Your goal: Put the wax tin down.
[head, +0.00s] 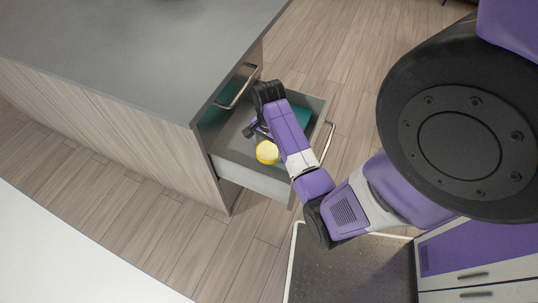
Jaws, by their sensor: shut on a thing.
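The wax tin (267,152) appears as a small round yellow thing in the head view. It is at my gripper (259,141), over the open drawer (238,179). My gripper is shut on it, though my own arm hides most of the fingers. I cannot tell whether the tin touches the drawer floor or hangs above it.
The drawer stands pulled out of a cabinet with a grey countertop (120,45). A teal thing (303,116) lies in the drawer, partly behind my arm. The drawer's handle (327,143) is on its right side. Wooden floor (130,232) surrounds the cabinet.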

